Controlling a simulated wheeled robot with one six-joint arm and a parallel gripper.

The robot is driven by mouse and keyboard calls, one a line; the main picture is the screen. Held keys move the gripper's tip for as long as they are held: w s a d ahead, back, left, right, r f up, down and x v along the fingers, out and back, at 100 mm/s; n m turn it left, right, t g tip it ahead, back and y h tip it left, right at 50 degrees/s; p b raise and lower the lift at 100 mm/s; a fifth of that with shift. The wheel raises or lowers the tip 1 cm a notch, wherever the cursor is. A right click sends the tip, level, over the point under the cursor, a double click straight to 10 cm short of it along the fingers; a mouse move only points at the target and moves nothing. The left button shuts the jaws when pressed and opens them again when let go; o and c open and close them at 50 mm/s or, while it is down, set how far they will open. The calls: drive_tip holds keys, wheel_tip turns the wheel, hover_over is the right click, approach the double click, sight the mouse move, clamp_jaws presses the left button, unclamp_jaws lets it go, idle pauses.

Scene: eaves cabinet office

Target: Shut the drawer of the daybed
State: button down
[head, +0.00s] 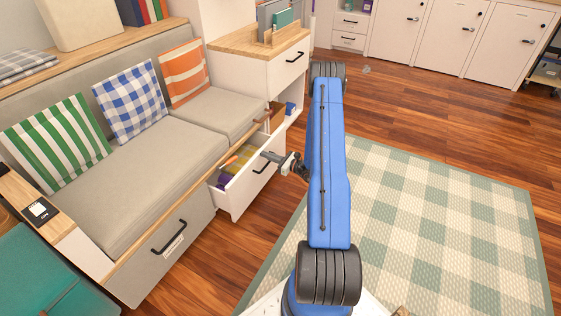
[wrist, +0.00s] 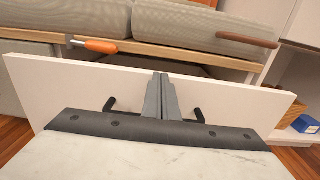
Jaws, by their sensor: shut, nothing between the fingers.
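The daybed (head: 150,170) has a grey seat and a wooden rim, and stands at the left in the head view. Its far drawer (head: 240,200) is pulled out, with yellow and purple items inside. The white drawer front (wrist: 60,95) spans the wrist view, with a black handle (head: 265,163) on it. The daybed's near drawer (head: 165,248) sits flush. My gripper (wrist: 160,80) is shut and empty at the middle of the open drawer's front, hiding the middle of the handle. I cannot tell whether the fingertips touch the front or the handle.
An orange-handled object (wrist: 100,46) and a brown rod-like object (wrist: 247,43) show near the daybed's rim. A white cabinet (head: 280,70) stands beyond the drawer, with a blue box (wrist: 305,123) low in it. A checked rug (head: 430,220) lies flat at the right.

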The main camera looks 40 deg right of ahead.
sight(258, 152)
drive_tip(key=x, duration=0.7)
drive_tip(key=shift+w+a, duration=0.15)
drive_tip(key=shift+w, duration=0.2)
